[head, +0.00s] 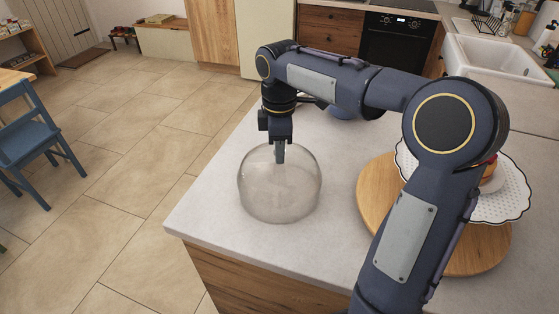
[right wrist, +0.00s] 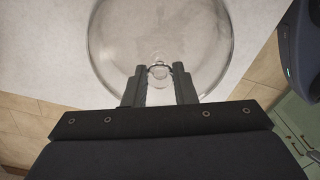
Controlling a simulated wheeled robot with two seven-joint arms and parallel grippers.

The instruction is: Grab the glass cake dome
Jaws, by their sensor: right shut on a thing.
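The glass cake dome (head: 279,190) is clear and rounded and stands upright on the pale counter (head: 215,235), close to its left edge. My right gripper (head: 280,157) points straight down at the top of the dome. In the right wrist view the dome (right wrist: 160,40) fills the upper middle, and its small knob (right wrist: 159,72) sits between the two fingers of the right gripper (right wrist: 160,88). The right gripper is shut on the knob. I cannot tell whether the rim touches the counter. My left gripper is not in view.
A round wooden board (head: 375,195) with a scalloped white stand (head: 515,200) and a cake (head: 489,170) is at the right, partly hidden by my right arm. A blue chair (head: 25,140) is far left. Counter around the dome is clear.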

